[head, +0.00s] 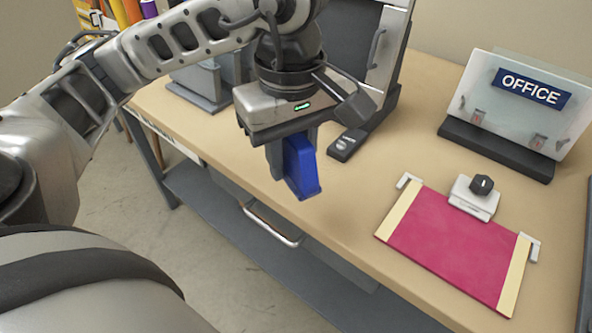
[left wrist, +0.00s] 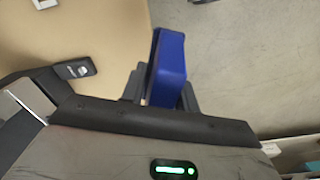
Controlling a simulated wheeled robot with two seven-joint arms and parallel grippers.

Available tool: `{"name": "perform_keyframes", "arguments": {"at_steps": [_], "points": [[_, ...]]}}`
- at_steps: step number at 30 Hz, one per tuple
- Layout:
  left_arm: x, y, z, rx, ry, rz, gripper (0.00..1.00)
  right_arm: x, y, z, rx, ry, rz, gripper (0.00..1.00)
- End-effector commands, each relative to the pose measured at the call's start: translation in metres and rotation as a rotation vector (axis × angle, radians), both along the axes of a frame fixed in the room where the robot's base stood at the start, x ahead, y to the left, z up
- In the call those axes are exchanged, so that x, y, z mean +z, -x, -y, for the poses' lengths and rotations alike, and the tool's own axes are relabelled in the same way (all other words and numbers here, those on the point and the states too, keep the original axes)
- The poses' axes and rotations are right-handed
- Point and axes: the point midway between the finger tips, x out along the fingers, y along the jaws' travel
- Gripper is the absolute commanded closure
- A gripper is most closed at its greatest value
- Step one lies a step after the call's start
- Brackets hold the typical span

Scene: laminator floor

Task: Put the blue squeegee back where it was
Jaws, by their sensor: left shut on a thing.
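The blue squeegee (head: 301,167) hangs below my left gripper (head: 288,150), near the front edge of the table. My left gripper is shut on it, and it also shows between the fingers in the left wrist view (left wrist: 168,68). The squeegee is in the air, apart from the table. Its lower end points down and slightly to the right in the head view. The gripper housing hides its upper part. My right gripper is in neither view.
The tan table (head: 395,120) holds a grey laminator-like machine (head: 365,110), an OFFICE sign in a stand (head: 515,110) and a crimson sheet (head: 450,245) with a white clamp (head: 474,198). A grey stand (head: 200,85) is at the back left. A shelf (head: 230,215) runs below.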

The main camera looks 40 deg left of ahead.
Motion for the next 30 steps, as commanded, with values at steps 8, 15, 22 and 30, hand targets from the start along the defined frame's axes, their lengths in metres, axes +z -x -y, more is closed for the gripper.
{"name": "perform_keyframes", "arguments": {"at_steps": [8, 15, 22, 30], "points": [[0.010, 0.025, -0.010, 0.342, 0.002, 0.001, 0.91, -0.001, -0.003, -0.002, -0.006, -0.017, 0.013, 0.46], [-0.006, -0.008, -0.023, 0.382, 0.004, -0.006, 0.91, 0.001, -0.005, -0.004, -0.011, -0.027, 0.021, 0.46], [-0.033, -0.061, -0.044, 0.378, 0.003, -0.007, 0.91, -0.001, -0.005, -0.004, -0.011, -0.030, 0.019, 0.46], [-0.073, -0.092, -0.056, 0.374, 0.002, -0.003, 0.91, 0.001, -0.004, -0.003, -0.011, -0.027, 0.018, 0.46]]}}
